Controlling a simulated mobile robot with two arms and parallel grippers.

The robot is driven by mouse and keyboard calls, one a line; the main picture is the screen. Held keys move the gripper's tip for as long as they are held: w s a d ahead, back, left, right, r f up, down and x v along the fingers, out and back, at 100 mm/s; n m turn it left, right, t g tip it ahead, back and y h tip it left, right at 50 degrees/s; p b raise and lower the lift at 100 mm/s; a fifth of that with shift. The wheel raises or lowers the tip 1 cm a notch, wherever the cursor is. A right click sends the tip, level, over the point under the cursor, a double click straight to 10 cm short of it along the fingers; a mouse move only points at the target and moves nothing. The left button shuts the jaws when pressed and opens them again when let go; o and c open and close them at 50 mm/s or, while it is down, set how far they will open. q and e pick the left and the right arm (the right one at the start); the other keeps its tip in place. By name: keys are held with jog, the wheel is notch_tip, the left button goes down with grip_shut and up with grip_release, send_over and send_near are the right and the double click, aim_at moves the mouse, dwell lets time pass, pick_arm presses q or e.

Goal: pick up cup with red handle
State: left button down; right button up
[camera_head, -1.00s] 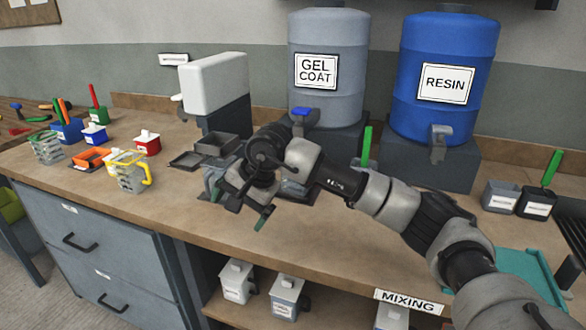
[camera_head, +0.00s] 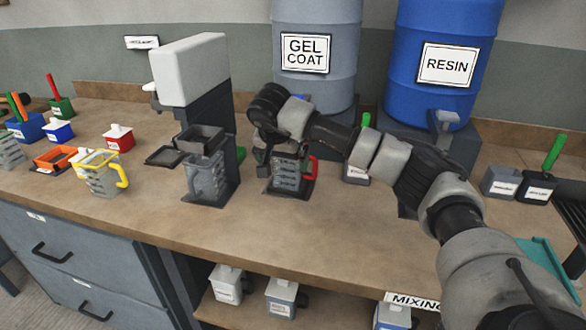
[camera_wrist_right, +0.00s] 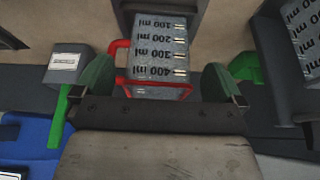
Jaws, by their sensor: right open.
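The cup with the red handle (camera_head: 288,176) is a grey measuring cup standing upright on a dark base below the gel coat drum. Its red handle (camera_head: 312,168) points right in the head view. In the right wrist view the cup (camera_wrist_right: 160,45) shows its millilitre marks upside down, with the red rim and handle toward the left. My right gripper (camera_wrist_right: 160,82) is open, its green fingertips apart on either side of the cup's near end. In the head view the right gripper (camera_head: 268,150) is just above and left of the cup, partly hiding it. My left gripper is out of view.
A dispenser (camera_head: 190,70) with another measuring cup (camera_head: 205,178) stands close left. A yellow-handled cup (camera_head: 100,180) and small tubs are farther left. The gel coat drum (camera_head: 315,85) and resin drum (camera_head: 440,95) stand behind. The front bench top (camera_head: 300,240) is clear.

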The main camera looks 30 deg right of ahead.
jog(key=shift+x, duration=1.25)
jog(key=shift+d+f, duration=0.1)
jog(key=shift+f, duration=0.1)
jog(key=shift+c, duration=0.6)
jog(key=c, duration=0.7)
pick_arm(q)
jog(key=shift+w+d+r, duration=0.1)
pick_arm(e)
jog(key=shift+c, duration=0.6)
jog(key=shift+r, duration=0.1)
